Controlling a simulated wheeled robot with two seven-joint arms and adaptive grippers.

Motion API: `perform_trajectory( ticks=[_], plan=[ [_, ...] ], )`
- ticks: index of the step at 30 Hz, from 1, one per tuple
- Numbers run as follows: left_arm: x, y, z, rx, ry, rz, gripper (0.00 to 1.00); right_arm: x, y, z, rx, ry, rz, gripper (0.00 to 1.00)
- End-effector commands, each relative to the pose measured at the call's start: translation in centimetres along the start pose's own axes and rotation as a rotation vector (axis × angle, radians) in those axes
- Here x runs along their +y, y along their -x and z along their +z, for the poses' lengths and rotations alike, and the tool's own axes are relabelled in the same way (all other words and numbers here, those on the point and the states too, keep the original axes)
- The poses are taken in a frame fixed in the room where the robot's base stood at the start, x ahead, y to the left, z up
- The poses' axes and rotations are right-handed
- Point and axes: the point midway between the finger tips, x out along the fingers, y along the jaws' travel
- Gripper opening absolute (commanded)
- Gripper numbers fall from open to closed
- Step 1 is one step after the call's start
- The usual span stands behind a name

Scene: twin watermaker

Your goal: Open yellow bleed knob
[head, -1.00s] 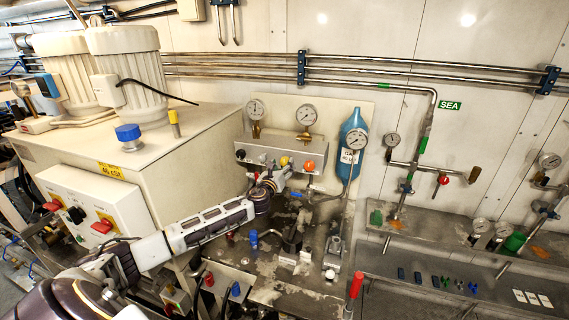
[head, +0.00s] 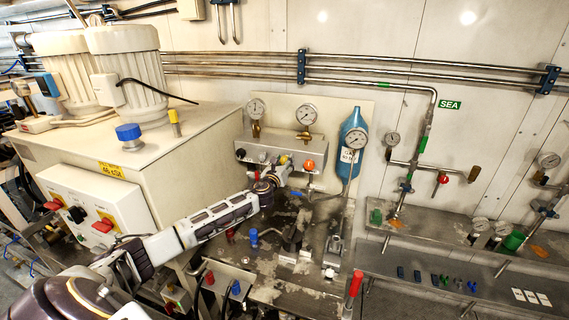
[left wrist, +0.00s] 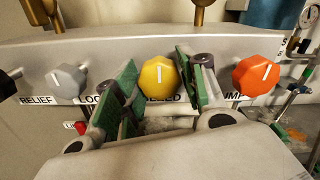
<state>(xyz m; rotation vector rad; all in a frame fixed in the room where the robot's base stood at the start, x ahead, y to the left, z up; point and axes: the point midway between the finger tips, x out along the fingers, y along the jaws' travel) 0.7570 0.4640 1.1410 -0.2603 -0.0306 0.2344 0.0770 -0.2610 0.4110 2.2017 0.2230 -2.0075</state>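The yellow bleed knob (left wrist: 160,79) is a faceted knob with a white pointer line, on the front of a grey valve panel (left wrist: 120,50). In the left wrist view it sits between the green-padded fingers of my left gripper (left wrist: 157,92), with a gap visible on both sides. The pointer stands nearly upright. In the head view my left gripper (head: 279,170) is at the panel (head: 270,150) and mostly covers the knob, of which a small yellow part (head: 284,159) shows. My right gripper is not in view.
A grey relief knob (left wrist: 68,81) is left of the yellow knob and an orange knob (left wrist: 255,75) is close on the right. Gauges (head: 306,115) stand above the panel. A blue bottle (head: 353,135) hangs to the right. A red-handled lever (head: 355,285) stands in front.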

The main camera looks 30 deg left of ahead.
Motion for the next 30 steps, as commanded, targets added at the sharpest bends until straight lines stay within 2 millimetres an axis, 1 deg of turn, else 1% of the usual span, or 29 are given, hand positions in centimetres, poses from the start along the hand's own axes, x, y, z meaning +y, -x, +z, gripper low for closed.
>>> perform_trajectory(
  ticks=[1,5,6,14,20,26,30],
  plan=[
    [0.0,0.0,0.0,0.000,0.000,0.000,0.31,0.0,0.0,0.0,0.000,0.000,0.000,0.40],
    [0.0,0.0,0.0,0.000,0.000,0.000,0.14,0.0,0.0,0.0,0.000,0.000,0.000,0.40],
    [0.0,0.0,0.0,0.000,0.000,0.000,0.12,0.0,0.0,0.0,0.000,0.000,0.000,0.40],
    [0.0,0.0,0.0,0.000,0.021,0.000,0.12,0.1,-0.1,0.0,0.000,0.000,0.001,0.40],
    [0.0,0.0,0.0,0.000,0.088,0.001,0.12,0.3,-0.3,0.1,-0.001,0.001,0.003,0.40],
    [0.0,0.0,-0.1,-0.001,0.214,0.001,0.12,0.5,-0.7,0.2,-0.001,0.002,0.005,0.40],
    [0.0,0.0,-0.1,0.000,0.333,0.001,0.12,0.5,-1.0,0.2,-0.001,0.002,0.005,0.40]
  ],
)
